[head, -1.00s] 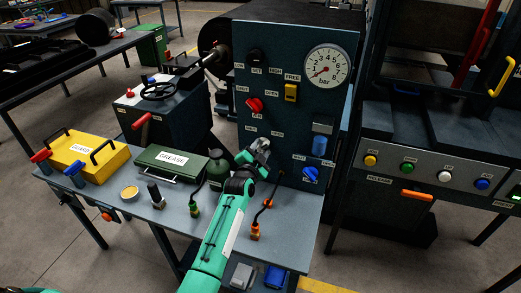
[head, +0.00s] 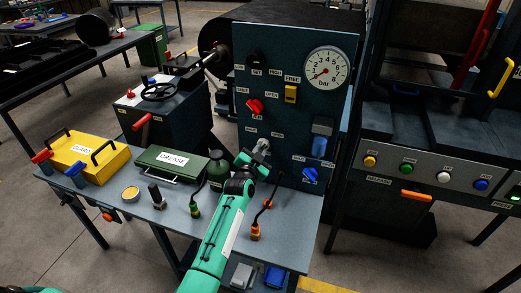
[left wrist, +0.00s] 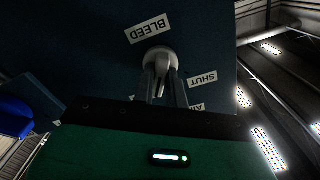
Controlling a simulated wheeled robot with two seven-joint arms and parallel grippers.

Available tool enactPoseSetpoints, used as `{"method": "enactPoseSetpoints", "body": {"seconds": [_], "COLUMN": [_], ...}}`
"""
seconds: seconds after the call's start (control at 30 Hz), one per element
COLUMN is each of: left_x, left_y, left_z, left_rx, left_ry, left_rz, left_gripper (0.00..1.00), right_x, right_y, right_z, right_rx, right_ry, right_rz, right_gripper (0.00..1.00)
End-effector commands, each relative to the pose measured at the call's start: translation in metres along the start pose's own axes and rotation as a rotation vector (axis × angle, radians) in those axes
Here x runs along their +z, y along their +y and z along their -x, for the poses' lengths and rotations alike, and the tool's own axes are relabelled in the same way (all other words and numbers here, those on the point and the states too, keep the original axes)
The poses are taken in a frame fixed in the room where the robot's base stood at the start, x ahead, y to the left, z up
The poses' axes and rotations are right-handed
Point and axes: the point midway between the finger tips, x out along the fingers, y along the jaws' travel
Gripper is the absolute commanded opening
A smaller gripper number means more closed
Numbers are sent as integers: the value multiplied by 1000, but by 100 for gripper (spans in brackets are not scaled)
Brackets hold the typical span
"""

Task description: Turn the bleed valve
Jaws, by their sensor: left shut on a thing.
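The bleed valve is a small grey knob (left wrist: 159,58) on the dark upright panel, beside the BLEED label (left wrist: 148,28), which appears upside down in the left wrist view. In the head view the knob (head: 263,145) shows just beyond my left gripper (head: 255,155), low on the panel. My left gripper (left wrist: 166,85) is shut on the knob, its two fingers reaching up to it. A SHUT label (left wrist: 203,78) sits beside it. The fingers partly hide the knob, so its exact angle is hard to tell. My right gripper is not in view.
The panel (head: 290,130) also carries a red knob (head: 255,106), a yellow switch (head: 291,94), a blue knob (head: 310,174) and a gauge (head: 327,67).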

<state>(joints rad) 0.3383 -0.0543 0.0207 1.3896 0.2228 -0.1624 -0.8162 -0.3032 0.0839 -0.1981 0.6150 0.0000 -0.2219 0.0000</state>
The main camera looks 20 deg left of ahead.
Motion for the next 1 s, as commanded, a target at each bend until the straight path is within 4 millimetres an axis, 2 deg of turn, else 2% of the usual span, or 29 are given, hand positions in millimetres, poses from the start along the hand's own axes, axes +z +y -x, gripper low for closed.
{"method": "enactPoseSetpoints", "body": {"seconds": [0.3,1.0], "left_x": [0,2], "left_y": [-1,-3], "left_z": [0,0], "left_rx": [1,1], "left_ry": [-1,-2], "left_rz": [298,961], "left_gripper": [0,0], "right_x": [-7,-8], "right_y": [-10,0], "right_z": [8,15], "right_rx": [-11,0], "right_ry": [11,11], "right_rz": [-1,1], "right_gripper": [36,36]}}
